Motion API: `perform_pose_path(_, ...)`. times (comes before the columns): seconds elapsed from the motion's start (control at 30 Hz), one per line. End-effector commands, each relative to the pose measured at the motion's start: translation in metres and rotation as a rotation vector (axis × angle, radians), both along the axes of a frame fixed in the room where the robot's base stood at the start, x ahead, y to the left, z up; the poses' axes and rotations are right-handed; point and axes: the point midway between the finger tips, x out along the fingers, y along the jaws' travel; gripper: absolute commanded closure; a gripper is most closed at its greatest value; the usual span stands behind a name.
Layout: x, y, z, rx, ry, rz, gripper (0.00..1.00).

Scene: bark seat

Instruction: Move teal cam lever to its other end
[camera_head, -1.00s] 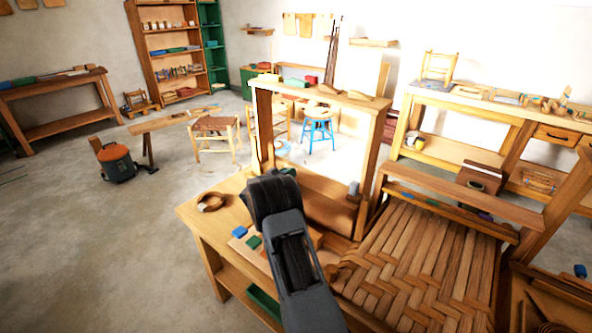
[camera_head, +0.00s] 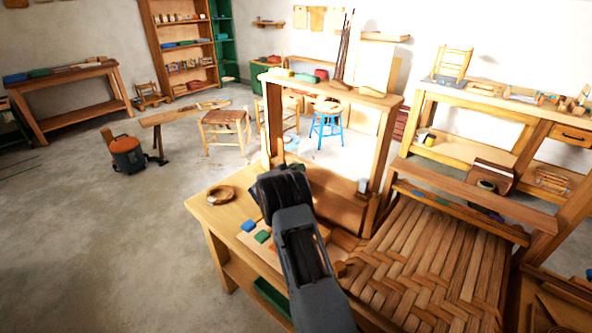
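I cannot make out a teal cam lever in this view. A small green block (camera_head: 262,236) and a blue block (camera_head: 249,225) lie on the near wooden bench (camera_head: 222,212), left of my dark arm; neither reads clearly as a lever. My arm rises from the bottom centre over this bench, in front of a woven bark seat and a wooden frame. The fingers of my gripper do not show; the arm's bulky dark links hide what is behind them.
The woven bark seat (camera_head: 425,262) fills the lower right, with wooden rails around it. An upright wooden frame (camera_head: 385,140) stands behind my arm. A ring-shaped coil (camera_head: 220,195) lies on the bench's left end. The concrete floor to the left is largely open.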

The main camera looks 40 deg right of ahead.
Motion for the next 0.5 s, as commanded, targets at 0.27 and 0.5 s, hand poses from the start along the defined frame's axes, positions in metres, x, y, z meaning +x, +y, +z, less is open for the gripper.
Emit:
perform_pose_path(0.27,-0.005,0.021,-0.001,0.002,-0.002,0.003,0.55)
perform_pose_path(0.5,-0.017,0.069,-0.001,0.001,-0.001,0.003,0.55)
